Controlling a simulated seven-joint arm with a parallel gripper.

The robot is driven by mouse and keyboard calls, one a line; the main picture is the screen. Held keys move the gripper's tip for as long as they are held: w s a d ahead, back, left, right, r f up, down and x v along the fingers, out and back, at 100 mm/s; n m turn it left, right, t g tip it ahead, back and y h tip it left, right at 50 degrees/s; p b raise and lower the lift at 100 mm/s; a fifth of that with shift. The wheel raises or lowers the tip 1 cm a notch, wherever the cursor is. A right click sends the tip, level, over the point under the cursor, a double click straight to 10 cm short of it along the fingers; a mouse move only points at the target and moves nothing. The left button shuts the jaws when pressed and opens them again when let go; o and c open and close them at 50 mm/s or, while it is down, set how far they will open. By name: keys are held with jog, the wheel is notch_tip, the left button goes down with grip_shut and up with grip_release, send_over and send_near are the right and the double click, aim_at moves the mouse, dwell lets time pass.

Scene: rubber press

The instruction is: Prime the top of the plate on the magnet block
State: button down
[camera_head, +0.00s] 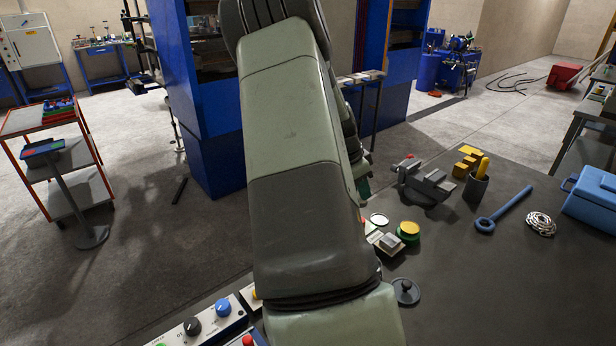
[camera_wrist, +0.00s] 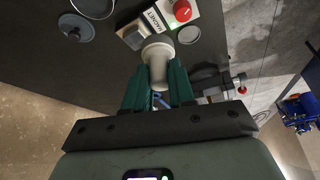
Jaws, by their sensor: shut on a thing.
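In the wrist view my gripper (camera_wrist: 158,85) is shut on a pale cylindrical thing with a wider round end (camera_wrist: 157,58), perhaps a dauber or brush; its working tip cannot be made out. Just past it stands the magnet block with its "MAGNET" label (camera_wrist: 154,22) and a red button (camera_wrist: 183,10). A grey metal plate (camera_wrist: 132,34) shows beside the label. The held thing overlaps this edge in the picture; contact cannot be told.
A yellow-topped green thing (camera_head: 409,230), a vise (camera_head: 425,184), a blue wrench (camera_head: 503,208) and a blue box (camera_head: 592,194) occupy the right. Front-right table is clear.

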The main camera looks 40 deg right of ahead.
jog(key=s+d+f+m+g+y, duration=0.15)
jog(key=s+d+f+m, duration=0.3)
jog(key=s+d, duration=0.45)
jog(key=shift+m, duration=0.35)
jog(key=shift+w+d+f, duration=0.1)
jog(key=shift+f, duration=1.35)
jog(key=shift+w+d+f, duration=0.1)
jog(key=shift+f, duration=1.35)
jog(key=shift+a+f, duration=0.5)
jog(key=shift+f, duration=0.05)
jog(key=shift+a, duration=1.55)
jog(key=shift+d, duration=1.85)
jog(key=shift+d+r, duration=0.1)
jog(key=shift+d, duration=0.15)
notch_tip(320, 180, up, 8)
jog(key=shift+a, duration=0.1)
